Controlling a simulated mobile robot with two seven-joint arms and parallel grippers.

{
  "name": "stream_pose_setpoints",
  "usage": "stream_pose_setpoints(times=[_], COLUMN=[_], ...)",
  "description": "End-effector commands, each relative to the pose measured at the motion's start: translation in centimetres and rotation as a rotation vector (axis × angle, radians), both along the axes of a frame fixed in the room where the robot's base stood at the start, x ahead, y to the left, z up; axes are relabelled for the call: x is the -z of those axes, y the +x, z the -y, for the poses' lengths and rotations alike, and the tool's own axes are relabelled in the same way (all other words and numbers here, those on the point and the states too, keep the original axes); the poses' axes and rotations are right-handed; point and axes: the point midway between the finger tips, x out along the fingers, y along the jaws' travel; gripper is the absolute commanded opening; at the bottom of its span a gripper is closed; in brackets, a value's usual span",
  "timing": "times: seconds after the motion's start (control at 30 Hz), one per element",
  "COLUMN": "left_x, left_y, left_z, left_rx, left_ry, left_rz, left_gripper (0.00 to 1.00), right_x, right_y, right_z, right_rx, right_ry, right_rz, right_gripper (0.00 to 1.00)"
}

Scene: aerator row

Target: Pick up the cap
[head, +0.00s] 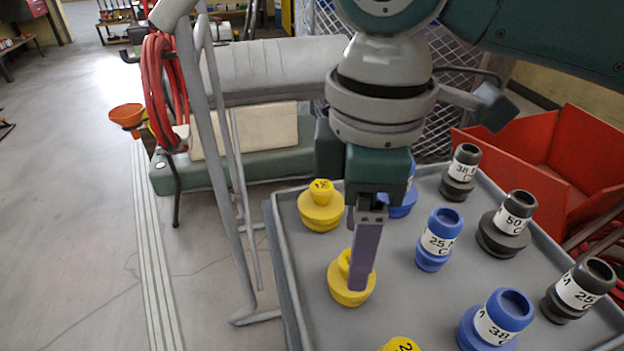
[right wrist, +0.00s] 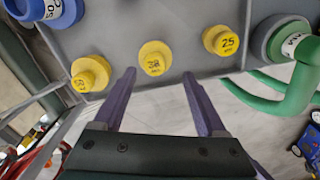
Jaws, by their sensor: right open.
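Several yellow caps stand in a row along the left side of a grey tray. In the head view one is at the far end (head: 320,212), one in the middle (head: 344,292), and one is cut off at the bottom edge (head: 400,345). My right gripper (head: 362,288) points down, its finger partly covering the middle cap. In the right wrist view my open gripper (right wrist: 160,85) has its two purple fingers spread. A yellow cap (right wrist: 154,58) shows beyond and between the fingertips, with others to the left (right wrist: 90,73) and right (right wrist: 221,40). Nothing is held. My left gripper is not in view.
The grey tray (head: 405,300) also holds blue fittings (head: 437,240) and dark grey fittings (head: 505,225) in rows near the yellow caps. A red bin (head: 560,150) stands behind right. A grey post and red hose (head: 160,90) are left.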

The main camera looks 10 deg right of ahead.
Motion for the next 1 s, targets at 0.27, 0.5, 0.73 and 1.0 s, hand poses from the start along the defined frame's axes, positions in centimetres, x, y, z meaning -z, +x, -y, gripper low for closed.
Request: stream_pose_setpoints(times=[0.27,0.5,0.73,1.0], left_x=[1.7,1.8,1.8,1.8], left_y=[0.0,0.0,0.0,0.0], left_z=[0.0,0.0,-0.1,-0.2], left_rx=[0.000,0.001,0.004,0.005], left_ry=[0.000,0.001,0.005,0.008], left_rz=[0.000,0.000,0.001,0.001], left_gripper=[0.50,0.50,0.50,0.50], right_x=[4.3,5.1,5.0,5.0], right_y=[0.6,0.6,0.6,0.6], right_z=[0.3,0.3,0.3,0.3], right_rx=[0.001,-0.001,0.000,0.000], right_ry=[-0.002,0.000,0.000,0.000], right_rz=[-0.002,0.001,0.001,0.001], right_gripper=[0.74,0.74,0.60,0.29])
